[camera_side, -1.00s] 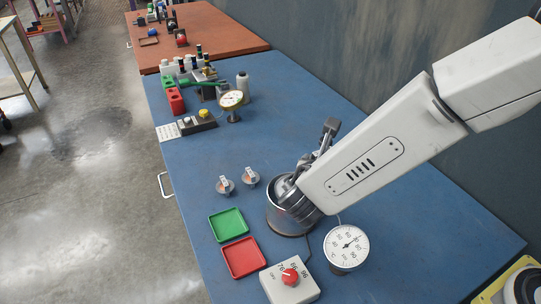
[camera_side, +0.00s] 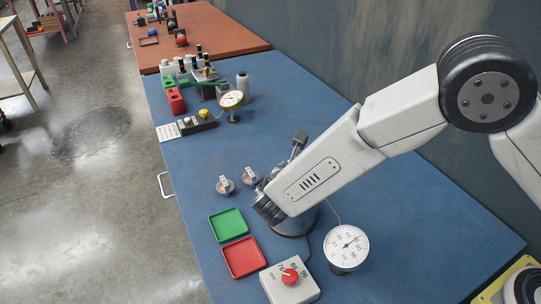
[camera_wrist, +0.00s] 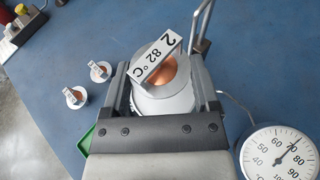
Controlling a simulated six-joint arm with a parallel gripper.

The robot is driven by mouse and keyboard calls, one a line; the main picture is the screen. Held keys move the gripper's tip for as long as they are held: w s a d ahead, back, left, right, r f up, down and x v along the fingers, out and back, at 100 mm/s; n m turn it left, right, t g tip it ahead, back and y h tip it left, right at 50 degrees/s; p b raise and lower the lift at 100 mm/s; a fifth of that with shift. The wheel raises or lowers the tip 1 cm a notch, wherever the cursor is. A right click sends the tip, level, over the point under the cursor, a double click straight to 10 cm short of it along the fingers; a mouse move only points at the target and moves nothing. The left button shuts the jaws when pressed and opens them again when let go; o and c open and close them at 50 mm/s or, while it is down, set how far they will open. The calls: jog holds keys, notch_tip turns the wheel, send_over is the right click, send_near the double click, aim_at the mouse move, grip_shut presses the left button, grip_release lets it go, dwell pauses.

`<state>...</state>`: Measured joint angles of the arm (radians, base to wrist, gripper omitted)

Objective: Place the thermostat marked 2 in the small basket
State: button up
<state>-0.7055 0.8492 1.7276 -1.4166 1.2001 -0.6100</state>
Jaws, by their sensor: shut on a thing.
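In the side view my gripper (camera_side: 266,206) is at the left side of the metal pot (camera_side: 303,224), above the table, and hides much of the pot. The thermostat is hidden there. I cannot make out the small basket; a bent metal rod (camera_wrist: 202,28) rises beyond the right finger in the wrist view.
Two other labelled thermostats (camera_side: 225,187) stand left of the pot. A green tray (camera_side: 228,224), a red tray (camera_side: 243,257), a control box with a red knob (camera_side: 290,280) and a dial thermometer (camera_side: 346,247) are nearby. The table's middle and right are clear.

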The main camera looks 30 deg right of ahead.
jog(key=shift+w+f, duration=0.2)
jog(key=shift+f, duration=1.55)
jog(key=shift+f, duration=0.6)
jog(key=o, duration=1.1)
jog(key=shift+o, duration=0.2)
jog(key=shift+r, duration=0.15)
jog(key=shift+r, duration=0.55)
jog(key=v, duration=1.2)
